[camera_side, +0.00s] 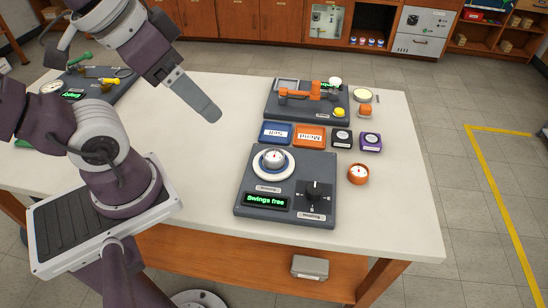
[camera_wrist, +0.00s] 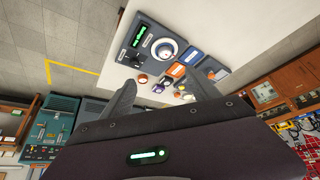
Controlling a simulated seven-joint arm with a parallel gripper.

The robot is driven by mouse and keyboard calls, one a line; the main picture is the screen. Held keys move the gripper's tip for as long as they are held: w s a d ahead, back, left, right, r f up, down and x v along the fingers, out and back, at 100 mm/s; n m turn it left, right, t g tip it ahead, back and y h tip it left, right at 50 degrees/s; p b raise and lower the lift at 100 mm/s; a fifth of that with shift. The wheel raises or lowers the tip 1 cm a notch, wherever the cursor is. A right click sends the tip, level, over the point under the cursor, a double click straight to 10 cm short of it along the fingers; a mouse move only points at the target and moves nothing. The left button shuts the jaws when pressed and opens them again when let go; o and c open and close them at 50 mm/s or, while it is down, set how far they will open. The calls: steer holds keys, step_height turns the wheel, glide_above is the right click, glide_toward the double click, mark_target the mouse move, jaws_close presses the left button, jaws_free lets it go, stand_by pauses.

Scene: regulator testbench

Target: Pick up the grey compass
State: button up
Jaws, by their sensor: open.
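The grey compass (camera_side: 273,157), a small round body with a pale face and a red mark, sits in the white ring on the dark grey test panel (camera_side: 318,160). In the wrist view the grey compass (camera_wrist: 165,49) shows inside the white ring, small and far off. My gripper (camera_side: 207,108) is up and to the left of the panel in the side view, above the table and apart from everything. In the wrist view my gripper (camera_wrist: 163,92) has its two fingers spread, with nothing held between them.
An orange compass (camera_side: 358,175) lies right of the panel. The panel bears a black knob (camera_side: 314,191) and a "Swings free" display (camera_side: 267,201). Several colored blocks (camera_side: 309,136) and a second device (camera_side: 275,105) stand behind. White tabletop (camera_side: 205,190) left of the panel is clear.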

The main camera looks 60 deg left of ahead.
steer(key=w+f+n+g, duration=0.1)
steer(key=w+n, duration=0.3)
steer(key=n+g, duration=0.4)
steer(key=n, duration=1)
glide_above(274, 155)
steer(key=f, duration=1.3)
steer(key=shift+w+d+f, duration=0.1)
steer(key=shift+d+f, duration=0.15)
steer(key=shift+f, duration=0.15)
steer(key=shift+n+g, duration=0.3)
steer(key=f, duration=0.7)
steer(key=shift+a+f, duration=0.2)
steer(key=shift+f, duration=0.2)
jaws_close()
step_height(274, 155, up, 20)
